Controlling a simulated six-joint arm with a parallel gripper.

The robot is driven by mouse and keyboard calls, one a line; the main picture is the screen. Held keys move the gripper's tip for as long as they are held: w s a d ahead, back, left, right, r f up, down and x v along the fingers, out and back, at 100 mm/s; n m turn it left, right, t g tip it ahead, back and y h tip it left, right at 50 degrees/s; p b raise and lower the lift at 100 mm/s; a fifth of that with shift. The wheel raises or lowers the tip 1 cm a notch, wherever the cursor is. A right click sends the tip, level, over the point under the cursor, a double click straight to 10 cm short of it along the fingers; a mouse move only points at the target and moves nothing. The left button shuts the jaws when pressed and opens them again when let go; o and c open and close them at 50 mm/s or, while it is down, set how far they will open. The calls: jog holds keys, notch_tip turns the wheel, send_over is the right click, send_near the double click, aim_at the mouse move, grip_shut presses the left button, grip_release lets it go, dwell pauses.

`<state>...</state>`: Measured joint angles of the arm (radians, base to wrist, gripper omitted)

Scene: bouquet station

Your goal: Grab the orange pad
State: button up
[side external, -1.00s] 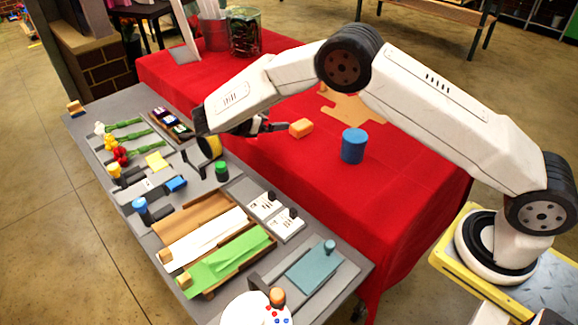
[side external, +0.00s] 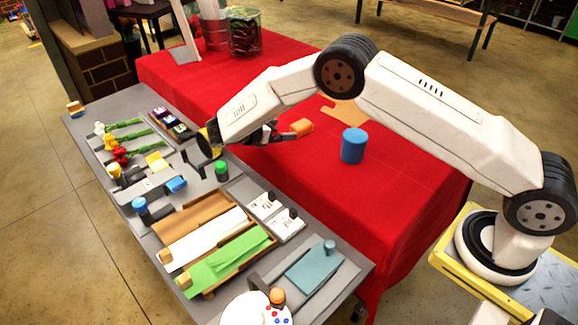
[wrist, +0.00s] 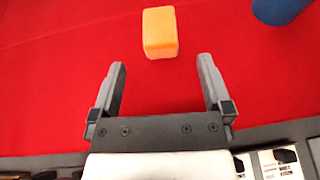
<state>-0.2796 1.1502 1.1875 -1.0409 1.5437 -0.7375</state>
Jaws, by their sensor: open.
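The orange pad (wrist: 160,33) is a small block lying on the red cloth (wrist: 60,70). In the wrist view it sits just beyond my gripper (wrist: 162,62), roughly centred between the two fingers and not touching them. My gripper is open and empty. In the side view the orange pad (side external: 302,127) shows just right of my gripper (side external: 275,132), which is partly hidden by the arm.
A blue cylinder (side external: 353,145) stands on the red cloth right of the pad; it also shows in the wrist view (wrist: 282,8). A grey bench (side external: 110,215) with papers, flowers and tools runs along the near side. A glass jar (side external: 244,32) stands at the back.

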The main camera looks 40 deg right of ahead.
aim_at(294, 128)
jog(key=shift+x, duration=2.6)
jog(key=shift+r, duration=0.1)
jog(key=c, duration=1.3)
